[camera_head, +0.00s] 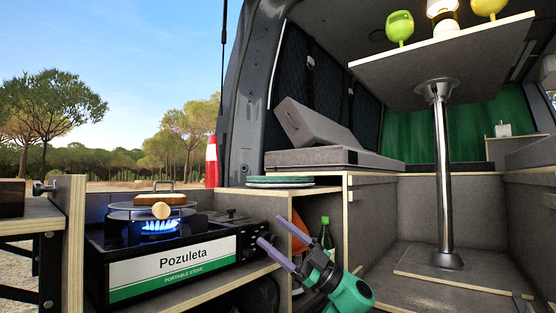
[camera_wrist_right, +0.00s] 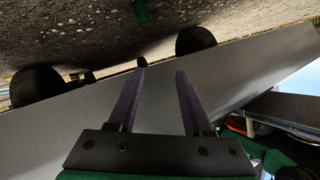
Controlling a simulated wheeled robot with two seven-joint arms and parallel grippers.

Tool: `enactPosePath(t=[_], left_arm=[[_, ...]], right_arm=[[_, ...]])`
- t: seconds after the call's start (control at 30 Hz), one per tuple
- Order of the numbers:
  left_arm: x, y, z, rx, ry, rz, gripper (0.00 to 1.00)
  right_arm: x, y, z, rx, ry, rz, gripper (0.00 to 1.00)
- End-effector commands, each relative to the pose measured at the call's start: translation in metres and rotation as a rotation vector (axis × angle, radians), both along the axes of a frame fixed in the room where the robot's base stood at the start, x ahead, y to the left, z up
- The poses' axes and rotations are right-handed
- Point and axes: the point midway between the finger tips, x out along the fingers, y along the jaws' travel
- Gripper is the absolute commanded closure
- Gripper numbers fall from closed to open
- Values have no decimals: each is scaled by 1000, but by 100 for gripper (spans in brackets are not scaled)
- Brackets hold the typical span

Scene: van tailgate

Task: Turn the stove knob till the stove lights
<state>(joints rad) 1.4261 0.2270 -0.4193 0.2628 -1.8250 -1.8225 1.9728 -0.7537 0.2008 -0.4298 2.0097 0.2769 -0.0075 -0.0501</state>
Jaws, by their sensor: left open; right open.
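The black portable stove (camera_head: 172,262) with a white and green label stands on the low wooden shelf at left in the head view. A blue flame (camera_head: 160,227) burns under a round pan (camera_head: 128,211). The knob is not clearly visible. My right gripper (camera_wrist_right: 160,68) is open and empty in the right wrist view, in front of a grey panel (camera_wrist_right: 235,90).
Green plates (camera_head: 280,180) lie on the counter right of the stove. A green bottle (camera_head: 325,235) stands in the compartment below. A table (camera_head: 445,55) on a metal post carries cups. A red extinguisher (camera_head: 212,160) stands behind. The van floor at right is clear.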

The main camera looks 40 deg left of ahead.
Motion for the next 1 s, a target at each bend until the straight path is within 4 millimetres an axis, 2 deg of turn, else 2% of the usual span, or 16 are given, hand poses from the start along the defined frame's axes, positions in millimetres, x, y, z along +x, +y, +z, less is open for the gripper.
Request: enactPosePath(t=[0.03, 0.07, 0.1, 0.27, 0.4, 0.53, 0.63, 0.8, 1.0], left_arm=[[0, 0, 5, 0, 0, 0, 21], [0, 0, 11, 0, -1, -1, 21], [0, 0, 24, 1, -1, -1, 21], [0, -1, 59, 0, 0, -2, 21], [0, -1, 93, 1, -1, -2, 21], [0, -1, 112, 0, 0, -2, 21], [0, -1, 129, 1, 0, -1, 21], [0, -1, 141, 1, 0, -1, 21], [0, -1, 159, 0, 0, -2, 21]], right_arm=[[-8, 0, -6, -4, 29, 5, 50], [-10, 0, -3, -6, 36, 7, 50], [-8, 0, 6, -10, 36, 12, 50], [-8, 1, 30, -28, 59, 30, 50], [-8, 0, 59, -50, 87, 50, 50], [-5, -7, 75, -110, 156, 76, 50], [-4, -18, 88, -176, 235, 93, 50], [-7, -46, 96, -296, 394, 109, 50], [-25, -86, 119, -426, 603, 104, 50]])
